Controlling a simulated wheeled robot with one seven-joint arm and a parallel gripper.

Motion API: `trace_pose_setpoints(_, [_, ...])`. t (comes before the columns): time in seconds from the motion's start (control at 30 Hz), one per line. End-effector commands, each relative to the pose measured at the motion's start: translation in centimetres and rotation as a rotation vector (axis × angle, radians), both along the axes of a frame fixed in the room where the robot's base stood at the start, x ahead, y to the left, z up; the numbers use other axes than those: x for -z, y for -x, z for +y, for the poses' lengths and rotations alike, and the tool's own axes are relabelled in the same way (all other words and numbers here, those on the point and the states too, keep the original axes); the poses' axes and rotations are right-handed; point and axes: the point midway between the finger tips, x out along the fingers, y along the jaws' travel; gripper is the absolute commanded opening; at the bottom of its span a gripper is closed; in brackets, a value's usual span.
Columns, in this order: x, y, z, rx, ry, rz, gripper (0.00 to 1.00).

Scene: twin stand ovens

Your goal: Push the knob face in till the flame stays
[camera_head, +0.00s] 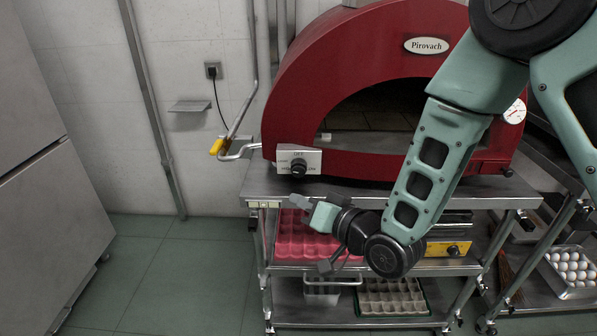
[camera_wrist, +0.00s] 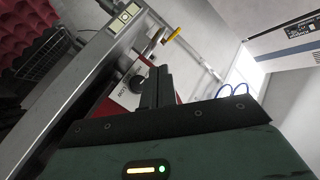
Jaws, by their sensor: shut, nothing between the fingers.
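The black round knob (camera_head: 298,167) sits on a pale control plate (camera_head: 312,157) at the lower left of the red oven (camera_head: 300,100). The plate reads OFF at the top, with LOW at its lower right. The oven's mouth looks dark, with no flame visible in it. My gripper (camera_head: 299,202) is shut and empty, below the knob and apart from it, near the table's front edge. In the wrist view the shut fingers (camera_wrist: 156,86) stand in front of the oven, and the knob (camera_wrist: 137,83) shows just left of them, partly hidden.
The oven stands on a steel table (camera_head: 345,190) with shelves below holding a pink egg tray (camera_head: 290,238) and other trays. A pipe with a yellow lever (camera_head: 217,146) runs left of the oven. A tall steel cabinet (camera_head: 40,170) stands far left; the floor between is clear.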

Motion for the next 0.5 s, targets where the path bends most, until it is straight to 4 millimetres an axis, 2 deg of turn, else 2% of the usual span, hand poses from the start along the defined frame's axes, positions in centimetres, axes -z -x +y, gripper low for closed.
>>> trace_pose_setpoints(0.3, [-0.1,-4.5,-0.3,0.003,0.002,0.000,0.00])
trace_pose_setpoints(0.5, [0.1,-6.3,-0.3,0.001,0.000,0.000,0.00])
